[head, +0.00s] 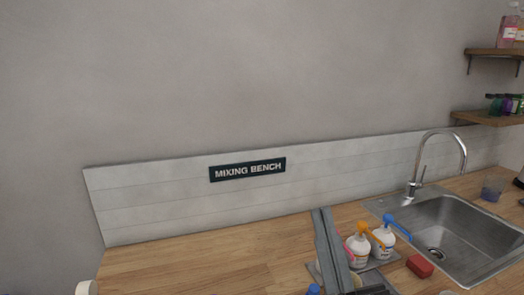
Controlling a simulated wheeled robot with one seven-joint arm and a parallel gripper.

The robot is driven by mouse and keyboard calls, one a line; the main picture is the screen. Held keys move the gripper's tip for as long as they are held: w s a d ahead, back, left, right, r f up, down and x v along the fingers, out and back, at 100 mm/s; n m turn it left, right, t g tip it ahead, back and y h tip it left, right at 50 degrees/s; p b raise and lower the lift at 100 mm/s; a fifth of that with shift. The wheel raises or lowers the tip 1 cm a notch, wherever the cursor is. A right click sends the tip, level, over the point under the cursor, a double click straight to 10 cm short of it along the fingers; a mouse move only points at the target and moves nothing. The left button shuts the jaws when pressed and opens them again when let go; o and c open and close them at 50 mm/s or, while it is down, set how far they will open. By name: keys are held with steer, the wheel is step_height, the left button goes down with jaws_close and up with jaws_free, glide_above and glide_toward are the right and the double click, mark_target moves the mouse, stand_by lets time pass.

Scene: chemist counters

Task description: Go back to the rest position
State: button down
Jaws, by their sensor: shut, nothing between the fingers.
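My gripper (322,213) appears at the bottom middle of the head view as two long dark grey fingers lying side by side. It is shut and empty, pointing away over the wooden counter (215,250). Its lower part is cut off by the picture's bottom edge. It hides part of the counter and the left part of a grey tray (385,259). How high it is above the counter I cannot tell.
Right of my gripper stand a white bottle with an orange pump (358,247) and one with a blue pump (383,240). A red block (420,266) lies beside the steel sink (465,235) with its tall tap (440,140). The counter's left part is mostly clear.

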steer(key=s+d+f+m+g+h, duration=0.2)
steer(key=s+d+f+m+h, duration=0.15)
steer(key=f, duration=0.25)
steer(key=s+d+f+m+g+h, duration=0.1)
steer(key=s+d+f+m+h, duration=0.1)
steer(key=f+m+h, duration=0.3)
steer(key=s+d+f+m+g+h, duration=0.2)
steer(key=s+d+f+h, duration=0.1)
steer(key=f, duration=0.4)
steer(key=s+d+f+g, duration=0.2)
steer(key=s+f, duration=0.4)
steer(key=s, duration=0.3)
steer(key=s+d+f+g+y, duration=0.1)
steer(key=s+f+g, duration=0.4)
steer(key=s, duration=0.5)
step_height(320, 180, down, 2)
steer(key=shift+s+d+f+n, duration=0.1)
steer(key=shift+s+d+n, duration=0.2)
steer(key=shift+d+n, duration=0.15)
